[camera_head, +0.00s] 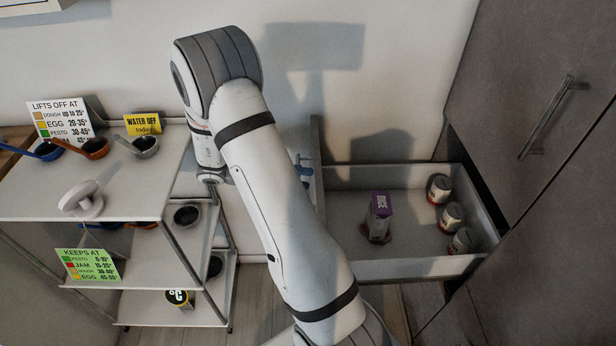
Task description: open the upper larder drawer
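The larder drawer (385,268) stands pulled out to the left from the dark cabinet at the right. Its front panel (317,165) is seen nearly edge-on at its left end. Whether it is the upper drawer cannot be told, as no other drawer clearly shows. Inside are a purple-topped box (380,215) and several cans (451,216) along the right end. My arm crosses in front and its forearm hides most of my gripper. Small blue-grey parts beside the drawer front look like my gripper (304,171); its fingers, and any contact with a handle, cannot be made out.
A white shelf unit (120,185) stands at the left, with small pans (94,147), sign cards (60,119) and a round-topped grey object (82,200). A cabinet door with a bar handle (546,118) rises above the drawer's right end.

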